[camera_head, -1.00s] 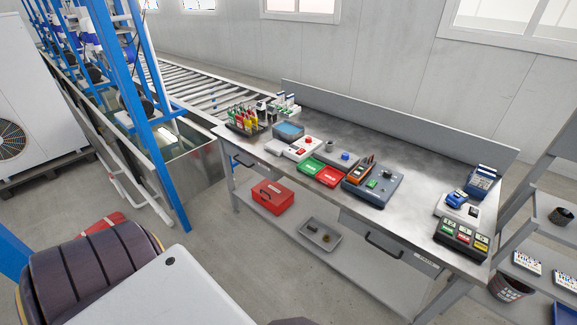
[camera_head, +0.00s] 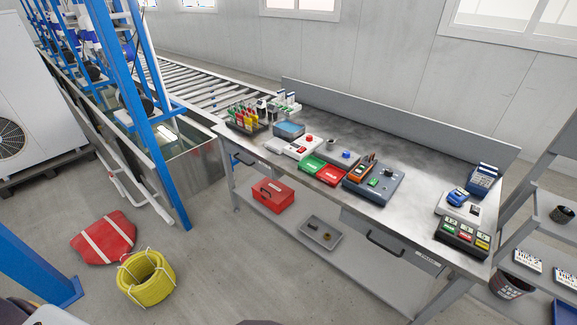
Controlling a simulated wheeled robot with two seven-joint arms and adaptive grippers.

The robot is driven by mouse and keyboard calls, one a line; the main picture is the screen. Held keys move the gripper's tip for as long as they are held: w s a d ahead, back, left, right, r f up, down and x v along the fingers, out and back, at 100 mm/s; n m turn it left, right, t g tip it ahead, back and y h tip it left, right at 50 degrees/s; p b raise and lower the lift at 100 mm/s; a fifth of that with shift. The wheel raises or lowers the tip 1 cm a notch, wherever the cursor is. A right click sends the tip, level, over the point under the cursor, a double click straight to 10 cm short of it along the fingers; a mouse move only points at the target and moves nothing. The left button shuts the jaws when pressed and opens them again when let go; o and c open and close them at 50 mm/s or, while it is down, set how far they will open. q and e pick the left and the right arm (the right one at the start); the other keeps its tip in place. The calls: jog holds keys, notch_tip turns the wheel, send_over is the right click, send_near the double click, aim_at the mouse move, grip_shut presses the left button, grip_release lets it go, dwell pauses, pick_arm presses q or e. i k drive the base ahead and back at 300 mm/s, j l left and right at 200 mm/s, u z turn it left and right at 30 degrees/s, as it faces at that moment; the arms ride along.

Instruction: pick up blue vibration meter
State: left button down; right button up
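A metal workbench (camera_head: 420,150) stands across the middle and right of the head view. At its right end a small blue handheld device (camera_head: 457,197) lies on a pale base (camera_head: 443,210). Behind it stands a larger blue device (camera_head: 484,179) with a dark face. I cannot tell which of the two is the vibration meter; they are too small to read. Neither of my grippers is in view, and nothing is seen touching the blue devices.
On the bench are a blue-grey control box (camera_head: 385,190), red and green trays (camera_head: 322,172), and a button box (camera_head: 461,237). A yellow coil (camera_head: 146,278) and red bag (camera_head: 104,237) lie on the floor at left. A shelf rack (camera_head: 540,210) adjoins the right end.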

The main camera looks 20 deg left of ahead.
aim_at(458, 196)
jog(key=u, duration=0.3)
jog(key=k+l+z, duration=0.15)
jog(key=z, duration=1)
